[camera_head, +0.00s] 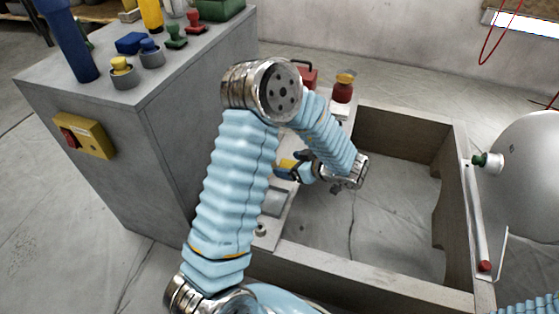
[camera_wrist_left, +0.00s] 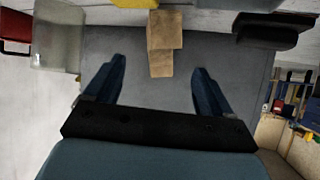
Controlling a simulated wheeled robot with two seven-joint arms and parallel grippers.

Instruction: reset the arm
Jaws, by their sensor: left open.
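My left arm, in pale blue ribbed sleeves with metal joints, comes up from the bottom of the head view and bends down to the right. My left gripper (camera_head: 287,170) is small and partly hidden behind the arm, above the inner left side of the grey frame. In the left wrist view the left gripper (camera_wrist_left: 155,85) has its two dark blue fingers wide apart, with nothing held between them. A tan block (camera_wrist_left: 163,42) shows beyond the fingertips, against a grey surface. My right gripper is out of view; only a bit of blue sleeve shows at the lower right.
A grey cabinet (camera_head: 105,135) at left carries knobs and a yellow switch box (camera_head: 83,135). A grey open frame (camera_head: 345,272) surrounds bare sheeted floor (camera_head: 390,215). A red knob (camera_head: 343,92) stands at its back left. A large white rounded body (camera_head: 525,160) is at right.

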